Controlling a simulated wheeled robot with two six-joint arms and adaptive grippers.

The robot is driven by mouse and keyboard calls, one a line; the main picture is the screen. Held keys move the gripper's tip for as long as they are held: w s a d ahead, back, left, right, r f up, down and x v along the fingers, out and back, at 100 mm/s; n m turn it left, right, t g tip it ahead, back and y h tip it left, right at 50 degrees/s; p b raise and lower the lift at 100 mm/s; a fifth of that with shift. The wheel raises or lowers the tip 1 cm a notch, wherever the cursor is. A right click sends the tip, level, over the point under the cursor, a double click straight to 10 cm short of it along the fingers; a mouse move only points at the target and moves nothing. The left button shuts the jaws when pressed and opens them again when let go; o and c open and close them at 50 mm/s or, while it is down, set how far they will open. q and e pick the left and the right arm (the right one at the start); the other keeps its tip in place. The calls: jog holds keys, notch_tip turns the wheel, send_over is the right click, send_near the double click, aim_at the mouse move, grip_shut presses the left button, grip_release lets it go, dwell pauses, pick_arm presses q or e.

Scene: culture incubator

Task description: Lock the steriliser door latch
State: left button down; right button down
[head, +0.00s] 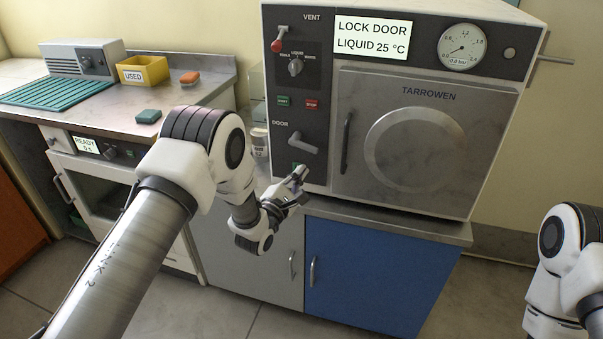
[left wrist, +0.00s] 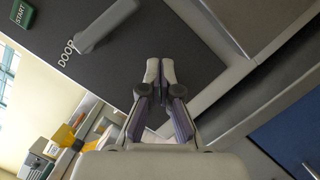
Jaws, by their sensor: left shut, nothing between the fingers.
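The steriliser (head: 430,95) stands on the bench with its door (head: 425,150) closed. Its screen (head: 370,37) reads "LOCK DOOR LIQUID 25 °C". The door latch (head: 303,143) is a grey lever below the buttons, beside the word DOOR, slanting down to the right. In the left wrist view the latch (left wrist: 108,25) is at the upper left, apart from the fingers. My left gripper (head: 299,175) is just below the latch, in front of the panel's lower part; its fingertips (left wrist: 160,70) are together with nothing between them. Part of my right arm shows at the right edge; its gripper is out of view.
The vertical door handle (head: 347,143) is right of the latch. The START (head: 283,101) and STOP (head: 311,104) buttons are above it. A yellow bin (head: 143,72) marked USED and a green rack (head: 50,92) are on the left bench. Blue (head: 370,275) and grey cupboards are below.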

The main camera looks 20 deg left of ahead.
pick_arm(q)
jog(key=d+v, duration=0.2)
jog(key=v, duration=0.7)
jog(key=shift+s+a+f, duration=0.45)
jog(key=shift+s+a, duration=0.05)
